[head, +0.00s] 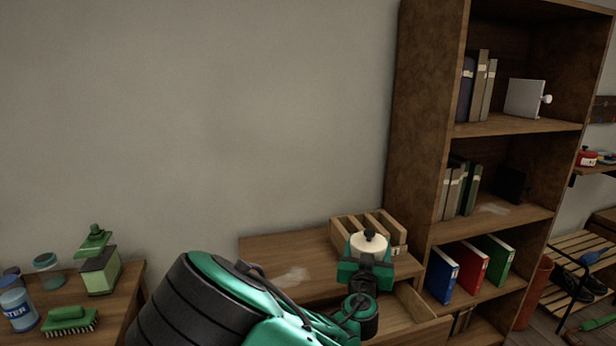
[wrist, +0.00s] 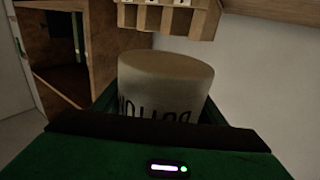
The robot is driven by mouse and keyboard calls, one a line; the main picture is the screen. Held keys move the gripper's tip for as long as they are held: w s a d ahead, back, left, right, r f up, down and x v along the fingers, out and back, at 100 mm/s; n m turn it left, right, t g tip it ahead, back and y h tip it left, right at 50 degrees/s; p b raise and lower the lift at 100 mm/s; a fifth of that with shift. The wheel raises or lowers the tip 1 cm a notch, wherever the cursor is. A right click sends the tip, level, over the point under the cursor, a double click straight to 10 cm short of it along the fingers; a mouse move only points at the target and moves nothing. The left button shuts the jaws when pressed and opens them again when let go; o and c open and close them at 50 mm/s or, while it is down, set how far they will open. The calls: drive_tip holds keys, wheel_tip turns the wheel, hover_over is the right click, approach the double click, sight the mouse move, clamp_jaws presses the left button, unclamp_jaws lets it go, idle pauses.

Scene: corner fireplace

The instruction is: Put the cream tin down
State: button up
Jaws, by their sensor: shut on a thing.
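In the wrist view the tin (wrist: 165,80) fills the middle, between the jaws, with dark lettering partly hidden by my gripper (wrist: 160,118). The tin appears upright, over or in front of a wooden desk (head: 300,250). Its underside is hidden, so I cannot tell whether it touches anything.
A slotted wooden organiser (head: 392,226) stands at the back of the desk, close behind the tin. An open drawer (head: 405,318) juts out below. A tall bookcase (head: 425,110) rises to the right. A side table (head: 125,290) at left holds a brush and jars. The desk's left part is clear.

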drive_tip(key=d+f, duration=0.2)
drive_tip(key=d, duration=1.1)
drive_tip(key=shift+s+m+h, duration=0.3)
drive_tip(key=shift+s+h, duration=0.1)
drive_tip(key=shift+d, duration=0.15)
